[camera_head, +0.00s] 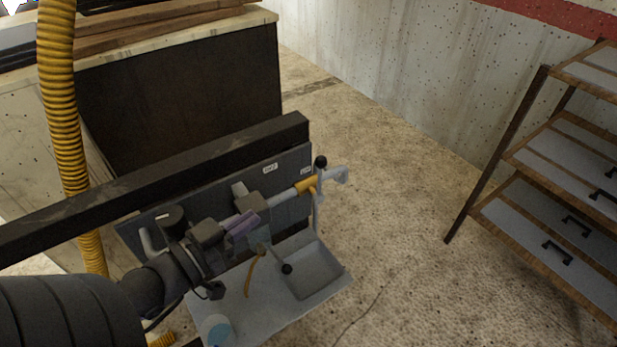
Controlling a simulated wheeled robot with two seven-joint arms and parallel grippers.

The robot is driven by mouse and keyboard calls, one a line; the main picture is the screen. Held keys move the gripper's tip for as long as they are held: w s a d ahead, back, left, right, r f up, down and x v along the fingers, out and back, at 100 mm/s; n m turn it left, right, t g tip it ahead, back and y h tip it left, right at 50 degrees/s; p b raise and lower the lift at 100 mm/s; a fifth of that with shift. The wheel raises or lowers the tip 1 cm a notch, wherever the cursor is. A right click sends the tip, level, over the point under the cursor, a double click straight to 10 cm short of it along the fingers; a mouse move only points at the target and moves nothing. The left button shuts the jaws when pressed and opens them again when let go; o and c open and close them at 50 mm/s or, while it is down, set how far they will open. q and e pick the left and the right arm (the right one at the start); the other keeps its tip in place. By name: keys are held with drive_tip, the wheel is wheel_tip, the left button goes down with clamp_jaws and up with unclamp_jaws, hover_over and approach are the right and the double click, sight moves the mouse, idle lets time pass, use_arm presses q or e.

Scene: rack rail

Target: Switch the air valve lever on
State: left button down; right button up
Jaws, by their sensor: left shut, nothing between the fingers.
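A grey valve panel (288,172) hangs under a dark rail. A pipe with a yellow valve body (306,186) runs along it. A lever with a black ball knob (320,162) stands up by the body, at the pipe's right end. Two small white labels (270,168) sit on the panel's upper edge; their text is too small to read. My left gripper (246,228) is shut and empty in front of the panel, left of and below the valve body, apart from the knob. It hides part of the panel. My right gripper is not in view.
A dark rail (190,158) crosses above the panel. Below is a grey shelf tray (316,268) with another black ball (287,268) over it and a blue-white roll (216,330). A yellow corrugated hose (62,120) hangs left. A shelf rack (560,165) stands right; floor between is clear.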

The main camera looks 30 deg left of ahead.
sight(319, 172)
use_arm(q)
drive_tip(key=shift+w, duration=0.15)
drive_tip(key=w+d+b, duration=0.2)
drive_tip(key=w+b, duration=0.1)
drive_tip(key=w, duration=1)
drive_tip(key=shift+w+d+f+b, duration=0.25)
drive_tip(key=shift+d+b, duration=0.15)
drive_tip(key=shift+r, duration=0.1)
